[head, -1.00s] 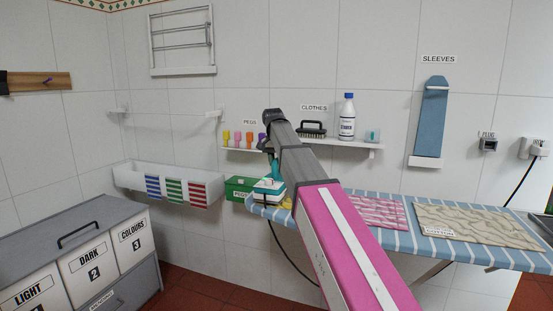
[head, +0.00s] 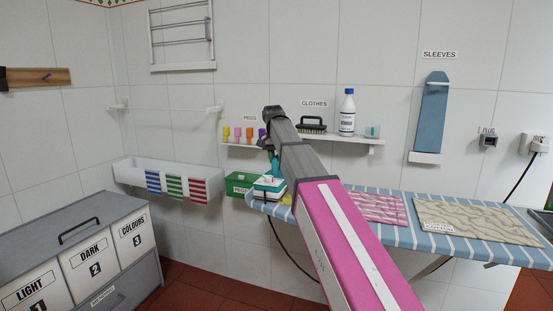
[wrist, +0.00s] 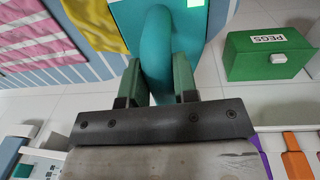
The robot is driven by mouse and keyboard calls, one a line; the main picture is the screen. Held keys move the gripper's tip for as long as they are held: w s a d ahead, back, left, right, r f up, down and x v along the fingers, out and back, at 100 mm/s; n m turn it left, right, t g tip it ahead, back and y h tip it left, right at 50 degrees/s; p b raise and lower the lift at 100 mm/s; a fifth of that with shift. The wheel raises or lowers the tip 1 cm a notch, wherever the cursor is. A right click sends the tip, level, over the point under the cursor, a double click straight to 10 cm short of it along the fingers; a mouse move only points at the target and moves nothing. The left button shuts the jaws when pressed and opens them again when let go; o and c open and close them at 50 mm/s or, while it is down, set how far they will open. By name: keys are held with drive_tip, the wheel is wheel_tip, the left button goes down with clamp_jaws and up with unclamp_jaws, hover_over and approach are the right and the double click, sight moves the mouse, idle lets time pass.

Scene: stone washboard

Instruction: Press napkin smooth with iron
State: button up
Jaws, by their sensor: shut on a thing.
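The iron (head: 269,185), teal and white, is at the left end of the blue striped ironing board (head: 390,228). My gripper (wrist: 158,75) is shut on its teal looped handle (wrist: 156,35) in the wrist view, one finger on each side. The iron's underside is hidden, so I cannot tell whether it touches the board. A yellow cloth (wrist: 95,22) lies flat-looking beside the iron; in the head view only a bit of it (head: 287,199) shows beside my arm. A pink striped cloth (head: 378,207) and a beige patterned cloth (head: 478,222) lie further right.
A green PEGS box (head: 239,184) stands left of the iron. A wall shelf (head: 345,141) behind holds pegs, a brush (head: 312,124) and a white bottle (head: 347,113). A dark cord (head: 288,250) hangs below the board. Laundry bins (head: 85,265) stand at left.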

drive_tip(key=shift+f, duration=0.4)
idle(1.7)
drive_tip(key=shift+r, duration=0.15)
drive_tip(key=shift+r, duration=2.4)
drive_tip(key=shift+d, duration=0.1)
drive_tip(key=s+d+r, duration=0.2)
drive_tip(key=d, duration=0.3)
drive_tip(key=shift+a+f, duration=0.1)
drive_tip(key=shift+f, duration=3.45)
